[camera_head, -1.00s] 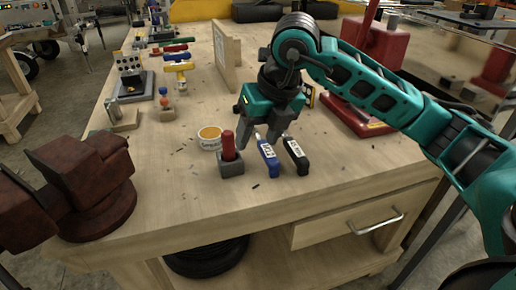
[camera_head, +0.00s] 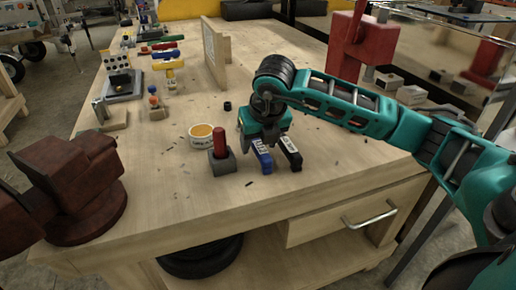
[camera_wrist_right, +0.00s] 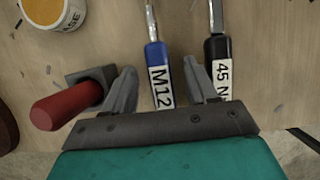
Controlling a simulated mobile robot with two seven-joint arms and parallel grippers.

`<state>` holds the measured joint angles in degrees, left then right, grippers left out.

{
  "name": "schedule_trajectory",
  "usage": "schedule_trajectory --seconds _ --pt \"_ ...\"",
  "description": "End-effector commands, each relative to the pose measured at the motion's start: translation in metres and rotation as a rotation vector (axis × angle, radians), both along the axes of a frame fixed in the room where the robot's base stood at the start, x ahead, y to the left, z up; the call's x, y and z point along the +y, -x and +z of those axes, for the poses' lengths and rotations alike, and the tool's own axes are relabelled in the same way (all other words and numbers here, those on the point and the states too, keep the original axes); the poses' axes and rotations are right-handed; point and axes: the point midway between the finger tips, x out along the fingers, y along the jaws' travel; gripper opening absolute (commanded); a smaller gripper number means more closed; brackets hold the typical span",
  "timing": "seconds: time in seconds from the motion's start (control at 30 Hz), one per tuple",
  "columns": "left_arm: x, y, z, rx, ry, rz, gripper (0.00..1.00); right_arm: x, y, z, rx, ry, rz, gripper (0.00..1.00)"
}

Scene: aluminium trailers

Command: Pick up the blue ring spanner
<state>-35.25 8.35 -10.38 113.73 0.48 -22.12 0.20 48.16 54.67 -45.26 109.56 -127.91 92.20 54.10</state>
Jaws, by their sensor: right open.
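The blue ring spanner (camera_head: 262,162) lies on the wooden bench near its front edge, partly hidden under my gripper. In the right wrist view its blue handle (camera_wrist_right: 157,62) bears a white "M12" label, and its metal shank runs out of the top of the picture. My right gripper (camera_wrist_right: 160,68) is open, with one finger on each side of the blue handle; whether they touch it I cannot tell. It also shows in the head view (camera_head: 264,142), pointing down over the handle. My left gripper is not in view.
A black-handled tool (camera_wrist_right: 218,52) lies close to the right, near the right finger. A red-handled tool in a grey block (camera_head: 221,158) stands close to the left, with a labelled tub (camera_head: 201,141) behind. A dark red vise (camera_head: 75,185) is at the bench's left corner.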

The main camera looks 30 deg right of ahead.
Motion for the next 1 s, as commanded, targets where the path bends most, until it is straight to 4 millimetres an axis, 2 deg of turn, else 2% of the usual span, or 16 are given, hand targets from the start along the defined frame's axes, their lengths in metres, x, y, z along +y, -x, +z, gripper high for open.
schedule_trajectory --seconds 0.13,0.4,1.0 --pt "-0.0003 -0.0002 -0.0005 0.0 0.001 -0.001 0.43 -0.0013 -0.0054 -0.0144 0.001 0.0 0.001 0.57" --pt "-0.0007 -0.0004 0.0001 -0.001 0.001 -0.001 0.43 -0.0014 -0.0064 -0.0157 -0.001 0.0 0.001 0.56" --pt "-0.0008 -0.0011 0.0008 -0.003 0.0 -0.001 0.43 -0.0014 -0.0063 -0.0153 -0.001 0.0 0.001 0.0"
